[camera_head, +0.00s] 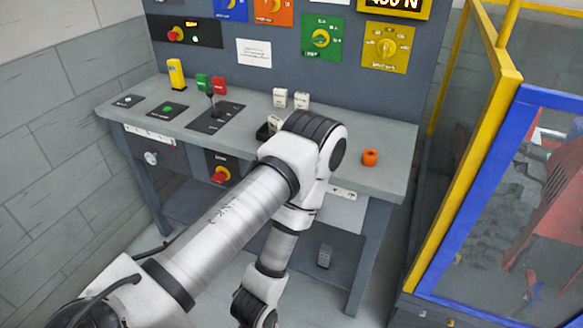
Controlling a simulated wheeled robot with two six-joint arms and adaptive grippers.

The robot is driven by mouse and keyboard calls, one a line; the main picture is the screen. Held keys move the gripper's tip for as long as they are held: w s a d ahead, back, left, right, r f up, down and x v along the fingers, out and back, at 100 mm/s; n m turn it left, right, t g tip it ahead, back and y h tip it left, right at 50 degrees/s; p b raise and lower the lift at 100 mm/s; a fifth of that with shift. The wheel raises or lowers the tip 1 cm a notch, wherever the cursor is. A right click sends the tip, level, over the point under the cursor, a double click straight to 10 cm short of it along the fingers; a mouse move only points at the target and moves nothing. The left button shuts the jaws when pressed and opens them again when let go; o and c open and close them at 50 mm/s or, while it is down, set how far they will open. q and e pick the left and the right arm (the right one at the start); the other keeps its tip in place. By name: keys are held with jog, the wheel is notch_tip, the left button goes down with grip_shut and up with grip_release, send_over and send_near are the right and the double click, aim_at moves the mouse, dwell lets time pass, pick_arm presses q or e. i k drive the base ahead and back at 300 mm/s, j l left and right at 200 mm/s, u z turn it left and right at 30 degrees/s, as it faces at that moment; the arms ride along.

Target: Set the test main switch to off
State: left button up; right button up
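Two red rotary switches on yellow show, and their labels are too small to read, so I cannot tell which is the test main switch. One red switch (175,35) is on a black panel at the upper left of the back board, beside a small lit display. The other red switch (221,174) is on a dark plate below the bench top, just left of my arm. My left arm comes in from the lower left, bends over the bench front and points down. Its gripper is out of the picture at the bottom. My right gripper does not show.
The grey bench (370,165) carries a lever plate (215,118), a green button plate (168,111), coloured and white blocks, and an orange piece (370,157). Coloured dial panels are on the back board. A yellow and blue guard frame (470,190) stands at right.

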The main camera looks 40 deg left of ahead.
aim_at(220, 177)
jog(key=u, duration=1.7)
jog(key=i+j+z, duration=0.15)
jog(key=j+z, duration=0.55)
jog(key=i+j+z, duration=0.1)
jog(key=j+z, duration=0.5)
jog(key=j, duration=2.6)
